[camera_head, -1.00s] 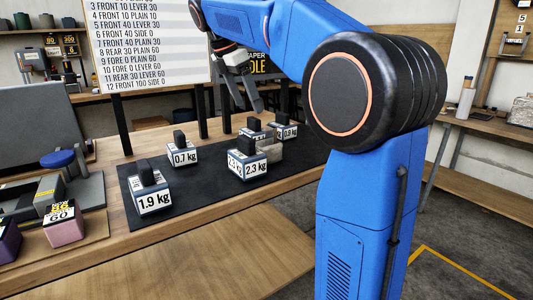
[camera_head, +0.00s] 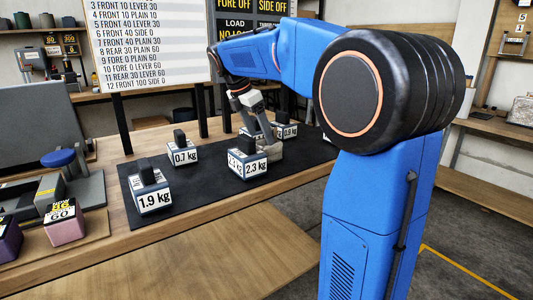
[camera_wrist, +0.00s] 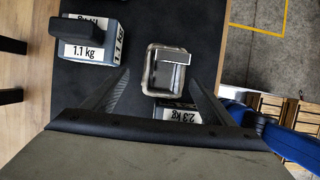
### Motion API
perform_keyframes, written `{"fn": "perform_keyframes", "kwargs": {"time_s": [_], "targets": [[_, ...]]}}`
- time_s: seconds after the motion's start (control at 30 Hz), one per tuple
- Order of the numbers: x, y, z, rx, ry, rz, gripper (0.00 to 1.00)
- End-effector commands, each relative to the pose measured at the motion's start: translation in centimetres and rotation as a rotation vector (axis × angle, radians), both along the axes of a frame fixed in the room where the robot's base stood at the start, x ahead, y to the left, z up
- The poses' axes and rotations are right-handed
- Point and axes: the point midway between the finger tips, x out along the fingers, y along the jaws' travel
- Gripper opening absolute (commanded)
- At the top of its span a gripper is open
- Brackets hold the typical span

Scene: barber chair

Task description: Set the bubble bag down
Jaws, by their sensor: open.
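The bubble bag, which I take to be the greyish, rounded, box-like piece (camera_head: 269,150), rests on the black mat beside the 2.3 kg block (camera_head: 250,164). In the wrist view the bag (camera_wrist: 153,74) has a pale rim and a shiny silver bar across its top. My gripper (camera_head: 258,139) is low over the mat at the bag. In the wrist view the two fingers of my gripper (camera_wrist: 160,76) are spread wide, left and right of the bag's near part, with gaps visible. I cannot tell their exact height relative to it.
The mat's right edge and the floor lie right in the wrist view.

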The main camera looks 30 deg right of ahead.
Motion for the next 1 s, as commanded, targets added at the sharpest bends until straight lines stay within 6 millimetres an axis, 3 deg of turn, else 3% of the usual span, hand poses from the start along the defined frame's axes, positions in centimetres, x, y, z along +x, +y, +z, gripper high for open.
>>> {"fn": "perform_keyframes", "kwargs": {"time_s": [0.4,0.7,0.73,0.9,1.0], "targets": [[-0.7,-2.4,-4.1,0.0,0.002,-0.001,0.78],[-0.6,-2.6,-4.5,0.0,0.0,0.0,0.78],[-0.6,-2.6,-4.5,0.0,0.0,0.0,0.76],[-0.6,-2.6,-4.5,0.0,0.0,0.0,0.35],[-0.6,-2.6,-4.4,0.0,0.0,0.0,0.31]]}}
